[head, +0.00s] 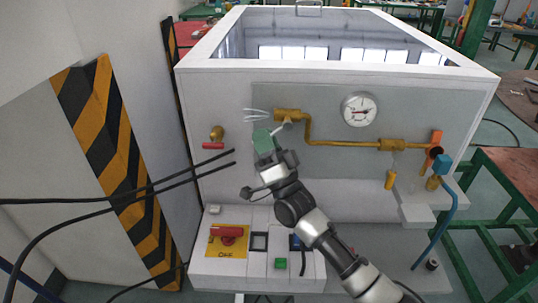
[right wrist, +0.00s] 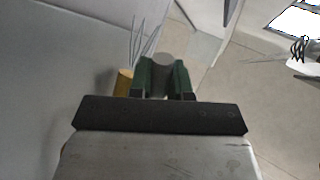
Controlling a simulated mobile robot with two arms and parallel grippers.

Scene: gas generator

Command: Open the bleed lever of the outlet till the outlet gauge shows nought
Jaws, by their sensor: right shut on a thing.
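The outlet gauge (head: 360,109) is a round white dial on the grey panel. Its needle seems to point left of centre, but its scale is too small to read. A brass outlet fitting (head: 288,115) sits left of it on the brass pipe. Thin pale streaks (head: 256,112) spread left from the fitting. My right gripper (head: 266,142), with green fingers, is just below and left of the fitting. It is shut on a grey, rounded piece, apparently the bleed lever (right wrist: 162,60), which is mostly hidden. The brass fitting also shows in the right wrist view (right wrist: 124,82). My left gripper is not in view.
A brass tap with a red handle (head: 213,146) is at the left. An orange handle (head: 436,139) and a blue hose (head: 447,205) are at the right. Below are a red switch (head: 226,232) on a yellow OFF plate and a green button (head: 281,263). Dark cables cross at left.

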